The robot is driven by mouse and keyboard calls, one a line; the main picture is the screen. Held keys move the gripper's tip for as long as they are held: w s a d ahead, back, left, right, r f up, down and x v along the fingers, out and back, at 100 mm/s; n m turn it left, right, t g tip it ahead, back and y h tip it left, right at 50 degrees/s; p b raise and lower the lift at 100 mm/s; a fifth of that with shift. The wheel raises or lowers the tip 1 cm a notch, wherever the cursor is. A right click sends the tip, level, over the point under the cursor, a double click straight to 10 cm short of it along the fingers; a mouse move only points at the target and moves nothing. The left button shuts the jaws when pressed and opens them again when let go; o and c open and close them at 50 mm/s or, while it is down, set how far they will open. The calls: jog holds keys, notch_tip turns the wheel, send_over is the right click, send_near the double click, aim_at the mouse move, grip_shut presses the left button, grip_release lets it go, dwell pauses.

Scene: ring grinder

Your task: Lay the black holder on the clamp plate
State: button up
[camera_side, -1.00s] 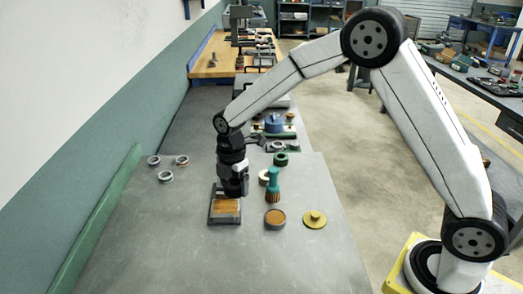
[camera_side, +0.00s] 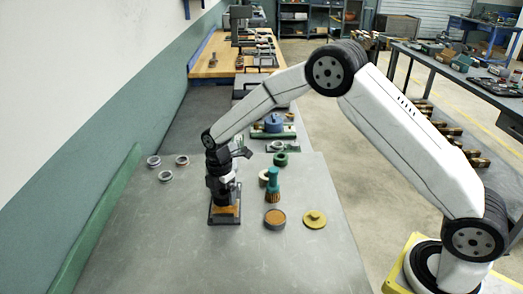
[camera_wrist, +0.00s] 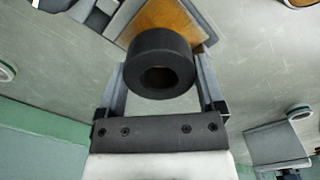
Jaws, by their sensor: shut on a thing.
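The black holder (camera_wrist: 160,46), a thick cylinder with a round hole, is held between the two fingers of my gripper (camera_wrist: 160,76) in the wrist view. In the side view my gripper (camera_side: 223,196) is low over a tan-topped plate with a dark frame (camera_side: 224,220) and hides part of it. The tan plate also shows behind the holder in the wrist view (camera_wrist: 188,28). I cannot tell whether the holder touches it. Neither view makes certain which piece is the clamp plate.
Several metal rings (camera_side: 166,175) lie to the left. A green-handled brush (camera_side: 273,182), a brown-topped round tin (camera_side: 275,219) and a yellow knobbed disc (camera_side: 314,219) stand to the right. A blue device on a green base (camera_side: 273,124) is farther back. The front of the table is clear.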

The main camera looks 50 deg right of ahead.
aim_at(223, 201)
jog(key=shift+f, duration=1.45)
jog(key=shift+f, duration=0.1)
jog(key=o, duration=1)
notch_tip(223, 201, up, 12)
jog(key=shift+r, duration=0.15)
